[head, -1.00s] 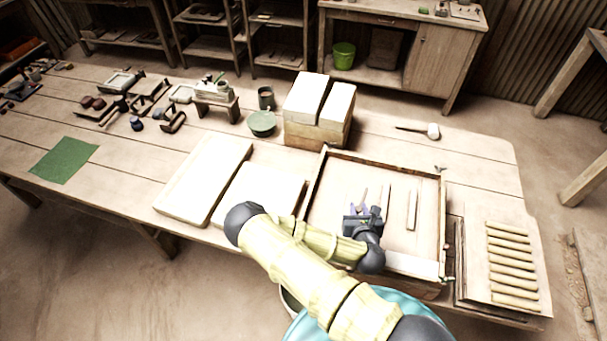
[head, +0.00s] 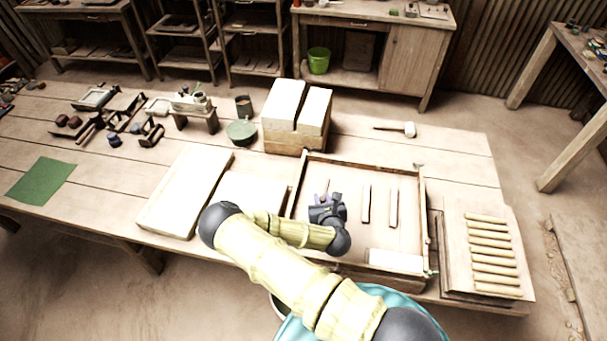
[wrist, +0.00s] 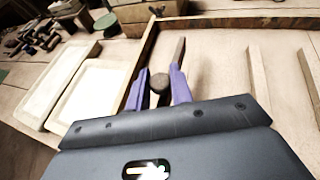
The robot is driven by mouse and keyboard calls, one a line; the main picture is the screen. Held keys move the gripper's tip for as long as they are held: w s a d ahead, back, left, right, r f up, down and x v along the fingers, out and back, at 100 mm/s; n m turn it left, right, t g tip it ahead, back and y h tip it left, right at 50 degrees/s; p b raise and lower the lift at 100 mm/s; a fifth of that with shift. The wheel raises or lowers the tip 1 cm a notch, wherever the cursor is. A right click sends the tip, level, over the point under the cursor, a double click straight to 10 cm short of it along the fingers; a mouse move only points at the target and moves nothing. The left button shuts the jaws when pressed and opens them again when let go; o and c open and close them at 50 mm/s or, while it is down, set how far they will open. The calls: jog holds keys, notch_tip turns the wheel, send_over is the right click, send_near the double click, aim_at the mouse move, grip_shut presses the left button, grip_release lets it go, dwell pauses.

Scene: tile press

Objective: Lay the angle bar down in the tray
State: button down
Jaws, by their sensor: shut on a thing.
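The wooden tray (head: 423,225) has a low rim and sits at the front of the bench. My gripper (head: 327,200) is low over its left half, with purple fingers (wrist: 160,92) that show in the wrist view. They are shut on a thin brown bar, seemingly the angle bar (head: 327,186), which sticks out past the fingertips away from me; it also shows in the wrist view (wrist: 179,50). A round brown piece (wrist: 157,85) shows between the fingers; I cannot tell what it is. My gripper hides the bar's near part, and I cannot tell whether it touches the tray floor.
Two thin strips (head: 366,204) (head: 393,208) lie in the tray, right of my gripper. A pale block (head: 396,261) is at its near right corner. White slabs (head: 185,192) lie left, wooden blocks (head: 297,115) stand behind, and a board of rods (head: 493,256) is right.

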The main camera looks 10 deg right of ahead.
jog(key=w+a+r+y+p, duration=0.1)
jog(key=w+a+r, duration=0.1)
jog(key=w+a, duration=0.3)
jog(key=w, duration=0.3)
jog(key=shift+w+n, duration=0.35)
jog(key=shift+n, duration=0.05)
jog(key=shift+f, duration=0.1)
jog(key=shift+f+b, duration=3)
jog(key=shift+f, duration=0.9)
jog(key=shift+s+f+b, duration=0.1)
jog(key=shift+f+b, duration=0.15)
jog(key=shift+b, duration=0.1)
jog(key=c, duration=1.1)
grip_release()
jog(key=shift+c, duration=0.2)
jog(key=shift+s, duration=0.1)
